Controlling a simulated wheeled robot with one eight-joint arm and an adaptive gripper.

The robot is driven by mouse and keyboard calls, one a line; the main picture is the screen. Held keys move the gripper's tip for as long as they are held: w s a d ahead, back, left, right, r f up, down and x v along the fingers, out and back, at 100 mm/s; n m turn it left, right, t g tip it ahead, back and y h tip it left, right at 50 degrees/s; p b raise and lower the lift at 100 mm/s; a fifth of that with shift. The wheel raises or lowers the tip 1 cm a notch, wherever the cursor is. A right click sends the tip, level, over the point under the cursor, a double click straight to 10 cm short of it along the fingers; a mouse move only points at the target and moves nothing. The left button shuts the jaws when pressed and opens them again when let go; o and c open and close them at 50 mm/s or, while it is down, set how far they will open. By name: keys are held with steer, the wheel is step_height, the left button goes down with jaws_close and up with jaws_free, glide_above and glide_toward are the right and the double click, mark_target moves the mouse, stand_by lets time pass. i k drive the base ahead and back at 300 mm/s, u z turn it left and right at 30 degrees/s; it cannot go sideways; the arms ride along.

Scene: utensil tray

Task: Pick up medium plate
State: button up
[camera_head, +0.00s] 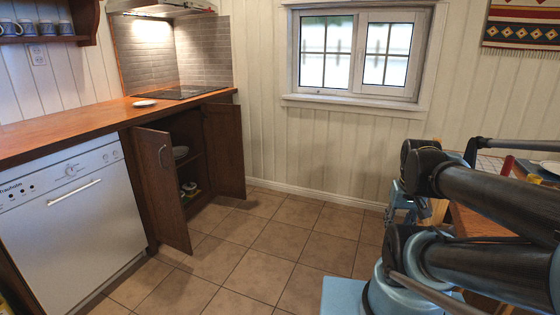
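Another white plate (551,167) shows in part on the table at the right edge. I cannot tell which of these is the medium plate. My arm's dark tubes and light blue joints fill the lower right, but my gripper is not in view.
Both cabinet doors stand open, the near door (162,187) jutting over the floor. A white dishwasher (75,220) is left of it. The wooden counter (60,137) runs along the left. The tiled floor (270,240) is clear in the middle. A wooden table (470,222) stands at right.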

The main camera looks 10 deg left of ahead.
mark_target(178, 150)
steer(key=u, duration=0.6)
steer(key=i, duration=1)
steer(key=u, duration=0.7)
steer(key=i, duration=0.9)
steer(key=u, duration=0.2)
